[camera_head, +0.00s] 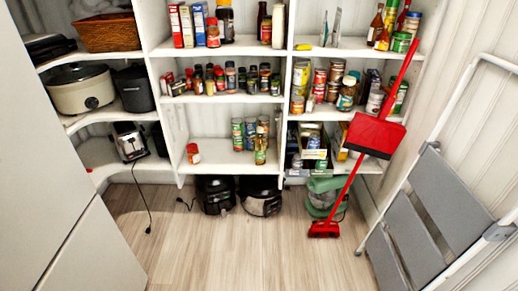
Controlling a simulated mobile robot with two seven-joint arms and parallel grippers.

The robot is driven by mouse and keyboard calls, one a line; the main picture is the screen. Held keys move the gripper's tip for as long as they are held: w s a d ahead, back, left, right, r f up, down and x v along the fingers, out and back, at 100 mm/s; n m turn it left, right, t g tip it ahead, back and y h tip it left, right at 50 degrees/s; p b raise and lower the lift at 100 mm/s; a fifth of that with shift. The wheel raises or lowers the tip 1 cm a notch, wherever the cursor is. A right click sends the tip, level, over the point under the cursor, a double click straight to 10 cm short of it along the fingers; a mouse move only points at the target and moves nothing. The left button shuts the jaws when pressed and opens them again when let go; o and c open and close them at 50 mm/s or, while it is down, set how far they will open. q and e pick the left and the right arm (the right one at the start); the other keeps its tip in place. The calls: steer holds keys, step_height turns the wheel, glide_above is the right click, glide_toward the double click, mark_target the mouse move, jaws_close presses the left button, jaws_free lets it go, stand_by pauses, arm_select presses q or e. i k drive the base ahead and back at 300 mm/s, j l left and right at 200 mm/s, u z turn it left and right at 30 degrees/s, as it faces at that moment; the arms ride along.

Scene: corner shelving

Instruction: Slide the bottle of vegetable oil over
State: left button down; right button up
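A small bottle with yellow and green colouring (260,148) stands upright at the front of the lower middle shelf (222,166). It may be the vegetable oil, but its label is too small to read. Several cans (238,133) stand beside and behind it. Dark bottles (376,24) and a yellowish one (388,22) stand on the top right shelf. Neither of my grippers is in view.
A red and white jar (193,153) stands left on the lower middle shelf, with bare shelf between it and the cans. A red broom and dustpan (374,135) lean before the right shelves. A grey step ladder (420,220) stands right. The floor is mostly clear.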

mark_target(260, 141)
steer(key=i+z, duration=0.15)
steer(key=i, duration=0.45)
steer(key=i+z, duration=0.1)
steer(key=i, duration=0.45)
steer(key=i+j+z, duration=0.15)
steer(key=i, duration=0.4)
steer(key=i+j+z, duration=0.15)
steer(key=i, duration=0.45)
